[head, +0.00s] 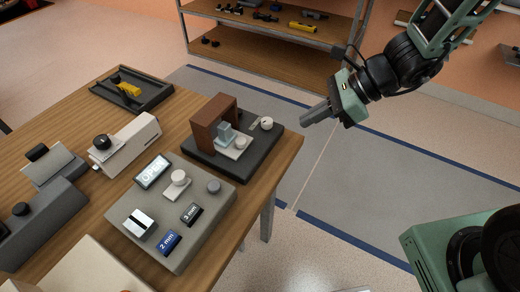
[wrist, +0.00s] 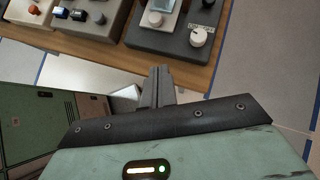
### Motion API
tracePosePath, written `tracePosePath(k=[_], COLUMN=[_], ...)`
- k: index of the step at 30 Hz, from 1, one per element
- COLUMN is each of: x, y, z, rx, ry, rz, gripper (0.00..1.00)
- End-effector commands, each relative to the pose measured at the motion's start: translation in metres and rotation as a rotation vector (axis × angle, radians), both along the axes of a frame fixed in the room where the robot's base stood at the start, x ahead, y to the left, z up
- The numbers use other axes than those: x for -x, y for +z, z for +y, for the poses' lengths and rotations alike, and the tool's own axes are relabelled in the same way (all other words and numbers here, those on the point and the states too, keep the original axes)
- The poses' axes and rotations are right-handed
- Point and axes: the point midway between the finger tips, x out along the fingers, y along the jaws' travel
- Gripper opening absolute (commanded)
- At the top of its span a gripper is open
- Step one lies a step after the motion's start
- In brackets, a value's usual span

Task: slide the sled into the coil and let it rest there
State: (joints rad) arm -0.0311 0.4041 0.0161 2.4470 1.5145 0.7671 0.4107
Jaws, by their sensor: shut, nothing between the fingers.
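The coil appears to be the brown arch-shaped block (head: 213,121) on a dark base (head: 255,150) at the table's far right corner. The sled appears to be the pale plate (head: 232,152) with a blue-grey block and a small white knob. It sits at the arch's near side; how far it reaches inside is hidden. The wrist view shows part of this sled (wrist: 152,20) at the top edge. My gripper (head: 306,119) is shut and empty, in the air right of the table, apart from the sled. Its fingers (wrist: 158,84) show together in the wrist view.
The dark base carries a white dial (head: 267,123). A white device (head: 125,145), a dark tray (head: 131,92) and grey fixtures stand left. A wooden shelf (head: 270,42) is behind.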

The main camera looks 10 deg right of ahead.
Motion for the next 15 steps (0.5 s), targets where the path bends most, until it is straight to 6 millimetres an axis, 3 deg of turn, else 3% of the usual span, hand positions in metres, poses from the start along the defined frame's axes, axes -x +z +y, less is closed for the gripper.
tracePosePath(k=[5, 15], x=[-0.002, -0.011], y=[-0.012, -0.061], z=[0.012, 0.061], rx=[-0.001, 0.000], ry=[0.002, 0.004], rz=[0.002, 0.004], gripper=[0.00, 0.00])
